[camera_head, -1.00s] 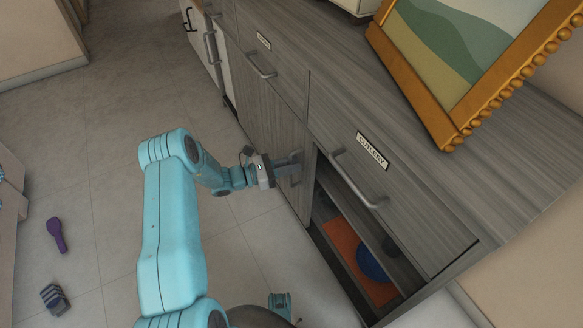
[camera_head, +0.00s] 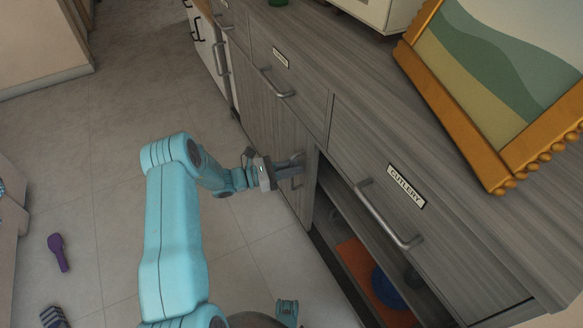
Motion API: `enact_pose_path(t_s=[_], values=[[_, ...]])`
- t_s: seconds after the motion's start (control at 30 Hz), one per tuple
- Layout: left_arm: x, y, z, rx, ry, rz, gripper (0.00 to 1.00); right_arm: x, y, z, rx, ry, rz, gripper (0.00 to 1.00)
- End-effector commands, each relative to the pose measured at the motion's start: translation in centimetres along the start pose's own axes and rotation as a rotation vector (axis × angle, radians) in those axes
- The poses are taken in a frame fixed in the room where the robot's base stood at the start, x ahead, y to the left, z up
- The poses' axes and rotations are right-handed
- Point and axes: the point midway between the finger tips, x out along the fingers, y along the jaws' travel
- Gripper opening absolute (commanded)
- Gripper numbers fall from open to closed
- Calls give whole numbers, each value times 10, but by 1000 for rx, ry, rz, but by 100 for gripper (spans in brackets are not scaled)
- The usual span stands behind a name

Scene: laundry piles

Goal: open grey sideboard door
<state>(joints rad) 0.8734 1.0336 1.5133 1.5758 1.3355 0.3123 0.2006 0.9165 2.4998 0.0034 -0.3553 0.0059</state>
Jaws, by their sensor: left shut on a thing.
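The grey sideboard (camera_head: 345,115) runs from the top left to the lower right in the head view. Its grey door (camera_head: 272,135) is below the left drawer, beside an open compartment (camera_head: 335,215). My left gripper (camera_head: 284,172) is shut on the door's handle (camera_head: 297,165) near the door's right edge. The gripper hides part of the handle. I cannot tell for sure whether the door is a little ajar.
A drawer labelled cutlery (camera_head: 405,187) with a bar handle is above the compartment, which holds an orange item (camera_head: 362,268) and a blue round item (camera_head: 386,288). A gold-framed picture (camera_head: 500,80) stands on top. A purple object (camera_head: 58,252) and a striped object (camera_head: 54,318) lie on the floor.

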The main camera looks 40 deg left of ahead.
Motion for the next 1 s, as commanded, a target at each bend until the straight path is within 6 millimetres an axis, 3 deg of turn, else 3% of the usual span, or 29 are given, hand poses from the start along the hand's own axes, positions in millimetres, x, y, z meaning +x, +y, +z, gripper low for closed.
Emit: enact_pose_path(t_s=[0.37,0.4,0.43,0.77,0.87,1.0], values=[[0,-1,0,0,0,0,0,0,0,0,0,0,0,43],[0,-1,0,0,0,0,28,0,0,0,0,0,0,43],[0,-1,0,0,0,0,32,0,0,0,0,0,0,43],[-4,1,0,-1,1,1,32,-1,0,0,0,0,0,43],[-16,3,1,-2,2,4,32,-5,-2,1,-2,-2,0,43],[-49,3,3,-2,2,6,32,-14,-6,3,-7,-7,-1,43]])
